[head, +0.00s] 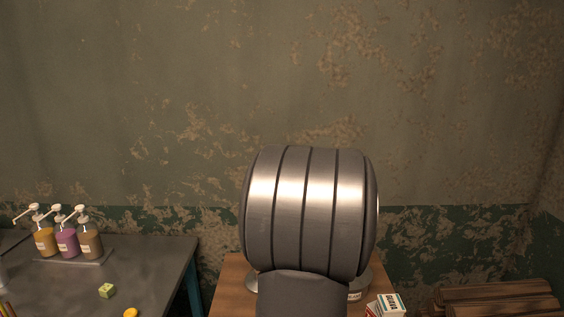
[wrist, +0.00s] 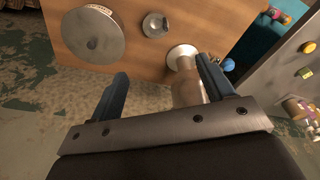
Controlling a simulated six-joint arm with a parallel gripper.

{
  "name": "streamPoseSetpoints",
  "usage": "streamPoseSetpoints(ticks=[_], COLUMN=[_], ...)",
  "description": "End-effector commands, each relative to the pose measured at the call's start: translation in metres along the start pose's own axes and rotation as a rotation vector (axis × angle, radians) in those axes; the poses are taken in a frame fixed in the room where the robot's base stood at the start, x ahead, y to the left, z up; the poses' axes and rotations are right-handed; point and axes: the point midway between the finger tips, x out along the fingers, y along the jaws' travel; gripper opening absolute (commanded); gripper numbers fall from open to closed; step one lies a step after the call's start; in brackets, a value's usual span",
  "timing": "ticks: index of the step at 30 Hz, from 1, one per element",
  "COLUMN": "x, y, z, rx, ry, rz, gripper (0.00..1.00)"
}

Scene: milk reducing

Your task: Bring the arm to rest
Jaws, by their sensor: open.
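My gripper (wrist: 160,68) shows in the wrist view with its two dark blue fingers spread apart. The gap between the fingertips holds nothing that I can see gripped. The fingers point toward a brown wooden table (wrist: 140,60). A pale cup-like object (wrist: 183,53) with a white rim stands beside the right finger, partly hidden by it; I cannot tell if they touch. In the head view a large ribbed metal part of my arm fills the lower middle, and the gripper is hidden.
The wooden table bears a round grey metal disc (wrist: 92,38) and a small metal item (wrist: 155,25). In the head view, a grey table (head: 150,262) at left holds several pump bottles (head: 66,240) and a green cube (head: 107,290). Small boxes (head: 391,304) stand right of my arm.

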Motion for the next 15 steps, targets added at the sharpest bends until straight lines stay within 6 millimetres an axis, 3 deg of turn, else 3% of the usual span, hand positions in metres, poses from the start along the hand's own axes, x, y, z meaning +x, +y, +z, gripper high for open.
streamPoseSetpoints(ticks=[6, 15], x=[0.003, 0.005], y=[-0.021, -0.03], z=[-0.025, -0.034], rx=[-0.053, -0.073], ry=[0.0, 0.0], rz=[-0.007, -0.01], gripper=[0.74, 0.74])
